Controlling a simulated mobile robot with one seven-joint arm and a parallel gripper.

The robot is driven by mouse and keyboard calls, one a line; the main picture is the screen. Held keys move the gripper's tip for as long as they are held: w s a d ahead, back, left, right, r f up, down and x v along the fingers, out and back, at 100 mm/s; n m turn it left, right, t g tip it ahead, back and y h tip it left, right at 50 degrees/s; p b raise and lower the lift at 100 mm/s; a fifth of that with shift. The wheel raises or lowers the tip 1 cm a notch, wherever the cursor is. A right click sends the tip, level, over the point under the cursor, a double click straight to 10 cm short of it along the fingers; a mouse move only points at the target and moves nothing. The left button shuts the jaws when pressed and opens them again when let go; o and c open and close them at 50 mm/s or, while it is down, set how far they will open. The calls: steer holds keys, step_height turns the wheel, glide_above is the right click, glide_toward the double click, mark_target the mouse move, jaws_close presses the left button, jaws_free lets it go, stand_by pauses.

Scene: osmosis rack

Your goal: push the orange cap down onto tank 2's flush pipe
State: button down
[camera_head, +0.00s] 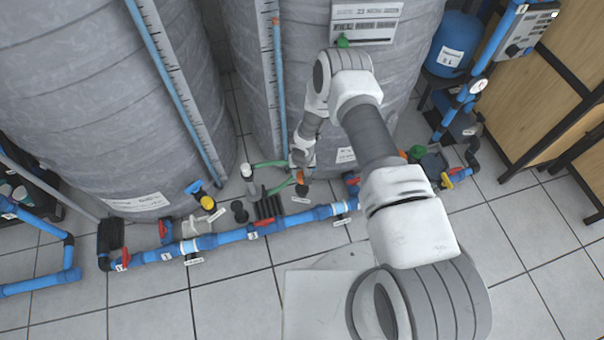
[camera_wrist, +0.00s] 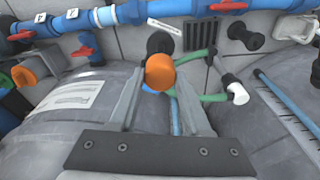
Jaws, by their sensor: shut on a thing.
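The orange cap (camera_wrist: 160,73) is between the fingertips of my gripper (camera_wrist: 162,82) in the wrist view. My gripper is shut on it. In the head view my gripper (camera_head: 301,166) points down beside the tank (camera_head: 330,105) with the panel, with a bit of the orange cap (camera_head: 300,177) below it. A black upright pipe stub (camera_wrist: 160,43), which looks like the flush pipe, shows just beyond the cap in the wrist view. The cap overlaps its lower part, so I cannot tell whether they touch.
Green hose (camera_head: 270,164) and a white-topped pipe (camera_head: 247,172) stand close left of my gripper. A blue pipe (camera_head: 220,238) with red valves runs in front. Another black stub (camera_head: 240,212) and a floor grate (camera_head: 268,207) are nearby. Open tiled floor (camera_head: 235,290) lies in front.

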mark_target(302, 186)
steer(key=shift+f+b, duration=1.95)
steer(key=shift+f, duration=1)
steer(key=shift+b, duration=0.55)
steer(key=shift+f+b, duration=0.4)
steer(key=shift+b, duration=0.05)
stand_by(0.4)
steer(key=shift+c, duration=1.4)
jaws_free()
steer(key=shift+r, duration=0.15)
step_height(302, 186, up, 17)
steer(key=s+p, duration=0.2)
steer(key=p, duration=0.4)
